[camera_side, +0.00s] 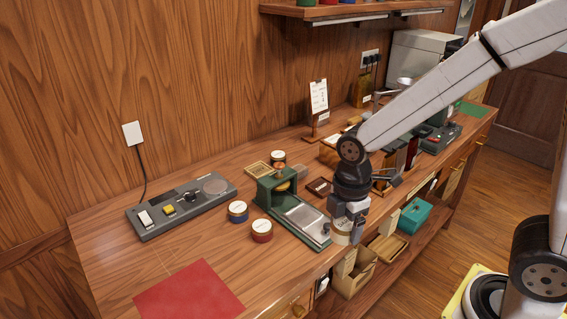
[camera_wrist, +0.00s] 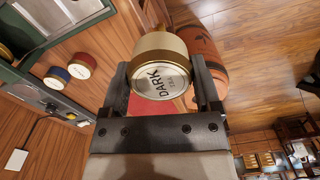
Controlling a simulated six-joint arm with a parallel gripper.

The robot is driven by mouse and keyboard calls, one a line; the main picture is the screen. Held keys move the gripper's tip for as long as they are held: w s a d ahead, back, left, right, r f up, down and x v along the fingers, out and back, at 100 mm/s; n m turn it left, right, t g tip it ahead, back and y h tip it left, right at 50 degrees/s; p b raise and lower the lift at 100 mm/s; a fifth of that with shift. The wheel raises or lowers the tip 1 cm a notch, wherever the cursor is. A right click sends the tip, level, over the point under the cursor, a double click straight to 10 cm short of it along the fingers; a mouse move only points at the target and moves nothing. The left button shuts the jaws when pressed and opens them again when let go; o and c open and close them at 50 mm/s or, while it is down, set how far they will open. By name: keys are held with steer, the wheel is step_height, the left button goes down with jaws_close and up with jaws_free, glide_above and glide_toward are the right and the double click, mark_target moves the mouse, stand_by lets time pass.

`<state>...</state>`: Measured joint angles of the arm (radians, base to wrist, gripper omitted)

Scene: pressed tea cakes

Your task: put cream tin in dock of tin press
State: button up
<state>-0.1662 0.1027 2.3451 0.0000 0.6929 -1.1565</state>
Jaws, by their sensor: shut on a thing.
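My gripper (camera_side: 345,226) is shut on the cream tin (camera_side: 341,239), just off the front end of the tin press. In the wrist view the tin (camera_wrist: 160,52) sits between both fingers (camera_wrist: 160,80), with a gold rim and a pale face reading "DARK"; smaller print is hard to read. The green tin press (camera_side: 267,192) stands on the counter, left of my gripper, with a silvery flat bed (camera_side: 304,219) reaching toward the front edge. Part of the press also shows at the upper left of the wrist view (camera_wrist: 35,40). I cannot make out its dock clearly.
A blue tin (camera_side: 238,212) and a red tin (camera_side: 262,231) stand left of the press. A grey control panel (camera_side: 165,215) lies further left, and a red mat (camera_side: 188,293) lies in front. A teal bin (camera_side: 414,216) sits below the counter edge.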

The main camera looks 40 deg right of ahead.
steer(key=w+d+r, duration=0.1)
steer(key=w+d, duration=0.3)
steer(key=d, duration=0.3)
glide_toward(304, 215)
steer(key=shift+s+a+f+n, duration=0.15)
steer(key=shift+s+f+n, duration=0.15)
steer(key=shift+s+f, duration=0.5)
steer(key=shift+w+f, duration=0.5)
steer(key=shift+f, duration=0.1)
steer(key=shift+w+f, duration=0.15)
steer(key=shift+w, duration=0.05)
steer(key=shift+f, duration=1.6)
steer(key=shift+f, duration=0.1)
